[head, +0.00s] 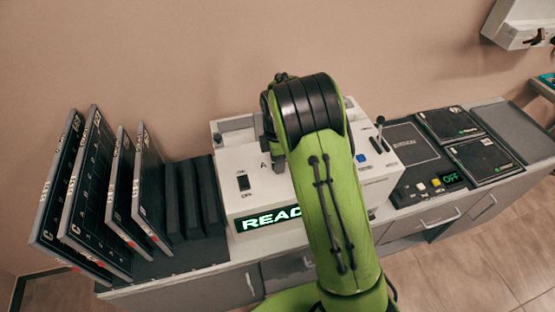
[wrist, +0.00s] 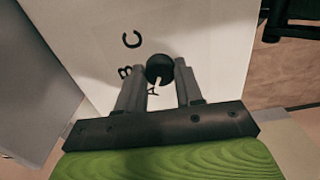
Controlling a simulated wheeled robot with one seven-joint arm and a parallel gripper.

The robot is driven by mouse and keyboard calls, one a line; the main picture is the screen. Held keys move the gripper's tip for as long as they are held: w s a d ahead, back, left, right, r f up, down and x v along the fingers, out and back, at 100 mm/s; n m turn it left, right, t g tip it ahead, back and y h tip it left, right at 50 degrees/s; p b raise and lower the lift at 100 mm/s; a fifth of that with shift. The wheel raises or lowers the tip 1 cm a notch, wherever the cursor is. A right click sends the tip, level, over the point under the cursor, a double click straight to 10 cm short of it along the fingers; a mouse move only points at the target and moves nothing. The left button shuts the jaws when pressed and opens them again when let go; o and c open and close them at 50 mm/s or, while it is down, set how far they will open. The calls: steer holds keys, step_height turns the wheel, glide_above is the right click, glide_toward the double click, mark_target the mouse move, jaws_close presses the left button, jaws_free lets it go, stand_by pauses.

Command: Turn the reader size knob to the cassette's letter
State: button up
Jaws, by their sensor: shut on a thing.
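The size knob (wrist: 160,67) is a round black knob on the white reader panel, seen in the wrist view. Letters A, B and C are printed around it. Its pale pointer mark faces the A. My gripper (wrist: 159,72) has a finger on each side of the knob and is shut on it. In the head view the white reader (head: 232,185) stands mid-counter. I cannot tell which cassette the task means.
Several dark upright cassettes (head: 142,190) with lettered edges stand in a rack at the left. A black lever (head: 379,130) and a blue button (head: 361,158) are right of my arm. Further right are a small "OFF" display (head: 451,180) and two flat dark panels (head: 482,159).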

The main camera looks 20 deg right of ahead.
steer(key=shift+r, duration=0.1)
steer(key=o, duration=1)
steer(key=shift+o, duration=0.2)
step_height(320, 180, up, 16)
steer(key=p, duration=0.2)
steer(key=s+r+m+t, duration=0.2)
steer(key=s+r+m, duration=0.3)
steer(key=s+r, duration=0.15)
steer(key=s+m+t, duration=0.3)
steer(key=s+m, duration=0.9)
steer(key=s, duration=0.9)
steer(key=shift+s+f+m+t, duration=0.3)
steer(key=shift+s+f, duration=0.05)
steer(key=shift+f, duration=0.1)
